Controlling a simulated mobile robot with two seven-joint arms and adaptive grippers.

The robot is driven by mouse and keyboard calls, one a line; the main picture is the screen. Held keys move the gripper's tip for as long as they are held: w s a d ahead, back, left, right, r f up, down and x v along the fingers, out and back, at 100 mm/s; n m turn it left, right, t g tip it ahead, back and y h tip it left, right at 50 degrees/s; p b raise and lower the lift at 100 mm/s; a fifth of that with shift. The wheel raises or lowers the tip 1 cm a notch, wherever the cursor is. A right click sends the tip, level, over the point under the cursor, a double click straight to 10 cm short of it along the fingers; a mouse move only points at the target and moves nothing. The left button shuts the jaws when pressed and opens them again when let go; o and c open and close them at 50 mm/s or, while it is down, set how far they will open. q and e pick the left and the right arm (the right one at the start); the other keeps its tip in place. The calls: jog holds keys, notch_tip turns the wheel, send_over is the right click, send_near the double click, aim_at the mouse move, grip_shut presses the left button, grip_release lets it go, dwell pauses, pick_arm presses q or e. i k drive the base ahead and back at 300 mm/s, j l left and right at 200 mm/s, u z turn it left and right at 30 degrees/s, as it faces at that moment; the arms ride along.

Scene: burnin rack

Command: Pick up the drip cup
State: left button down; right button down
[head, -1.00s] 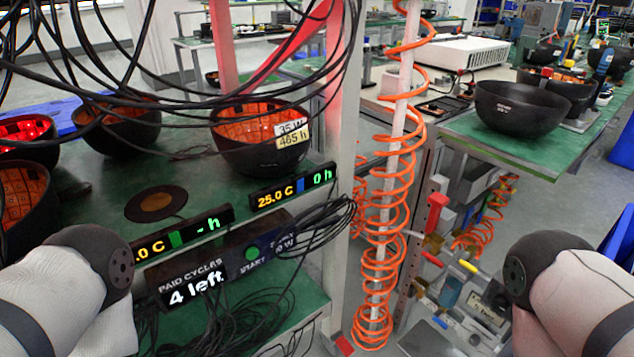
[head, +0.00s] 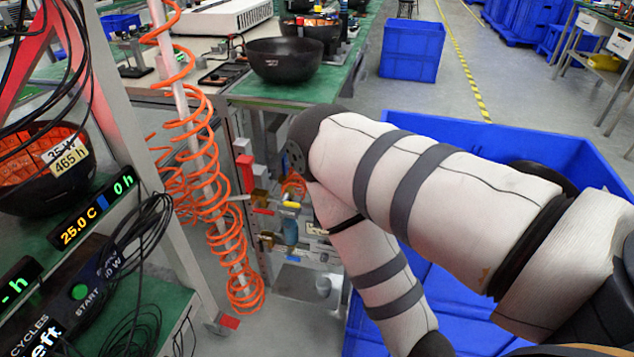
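A small grey cup-like thing (head: 323,286) stands low under the air-line fittings, left of my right arm; it may be the drip cup, but it is too small to be sure. Just above it is a blue-bodied filter (head: 290,230) with a yellow part on top, mounted with the other fittings. My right arm crosses the middle and right of the view, bent at the elbow, and its forearm runs down out of the bottom edge. My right gripper is out of view. My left arm and gripper are out of view.
An orange coiled hose (head: 215,190) hangs left of the fittings. The rack with the display (head: 90,212) and cables is at the left. A black bowl (head: 283,60) sits on the green bench behind. A large blue bin (head: 480,138) lies behind and below my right arm.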

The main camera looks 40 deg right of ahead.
aim_at(324, 283)
jog(key=z, duration=1.3)
